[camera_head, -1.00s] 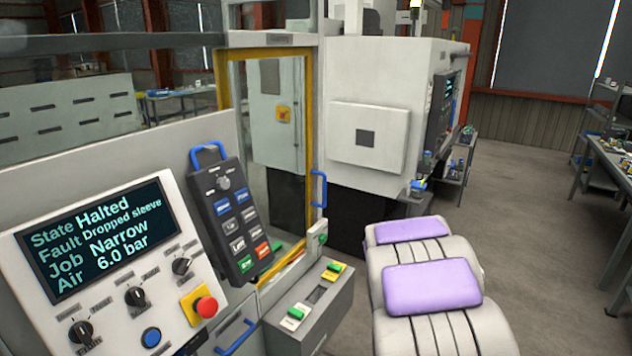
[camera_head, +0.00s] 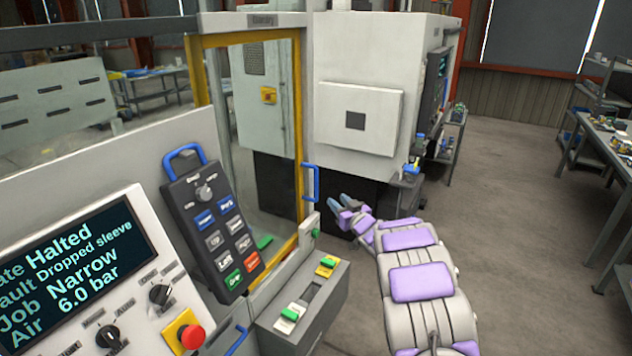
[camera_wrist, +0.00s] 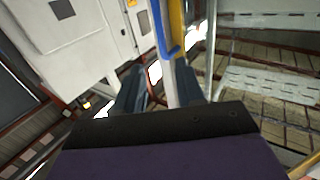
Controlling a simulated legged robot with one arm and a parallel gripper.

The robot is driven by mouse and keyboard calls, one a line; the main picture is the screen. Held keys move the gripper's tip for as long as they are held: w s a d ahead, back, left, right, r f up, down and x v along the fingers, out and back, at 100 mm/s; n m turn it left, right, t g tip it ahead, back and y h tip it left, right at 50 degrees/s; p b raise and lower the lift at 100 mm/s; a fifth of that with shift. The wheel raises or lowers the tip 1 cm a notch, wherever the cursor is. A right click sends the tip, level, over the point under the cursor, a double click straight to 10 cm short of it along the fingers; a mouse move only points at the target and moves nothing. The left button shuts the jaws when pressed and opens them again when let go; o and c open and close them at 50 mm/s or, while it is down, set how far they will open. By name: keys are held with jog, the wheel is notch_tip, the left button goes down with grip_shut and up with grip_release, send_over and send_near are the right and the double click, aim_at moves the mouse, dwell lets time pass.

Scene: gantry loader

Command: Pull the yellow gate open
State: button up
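The yellow gate (camera_head: 298,130) is a clear panel in a yellow frame and sits flush in its grey surround, looking shut. Its blue handle (camera_head: 316,182) is an upright bar on the right side. My gripper (camera_head: 337,205) is just right of and slightly below the handle, apart from it, with nothing between its fingers. In the wrist view, the fingers of my gripper (camera_wrist: 158,80) are spread apart. The blue handle (camera_wrist: 164,30) and the yellow frame (camera_wrist: 177,35) show ahead, beyond the fingertips.
A control panel with a screen (camera_head: 75,255) and a hanging pendant (camera_head: 212,225) stand at the left. A grey button box (camera_head: 305,305) juts out below the gate. A white machine (camera_head: 365,60) stands behind my gripper. The floor (camera_head: 520,220) at the right is open.

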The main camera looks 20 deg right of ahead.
send_near(317, 181)
jog(key=w, duration=0.3)
jog(key=shift+w+a+f, duration=0.1)
jog(key=shift+w, duration=0.7)
jog(key=shift+w+a+f, duration=0.1)
jog(key=shift+w+a, duration=0.05)
jog(key=shift+w, duration=0.65)
jog(key=shift+w+p, duration=0.4)
jog(key=shift+w, duration=0.5)
jog(key=shift+w+a+r+p, duration=0.15)
jog(key=shift+w+p, duration=0.2)
jog(key=shift+w, duration=0.85)
jog(key=shift+w+f+p, duration=0.25)
jog(key=shift+w+p, duration=0.05)
jog(key=shift+c, duration=0.2)
grip_shut()
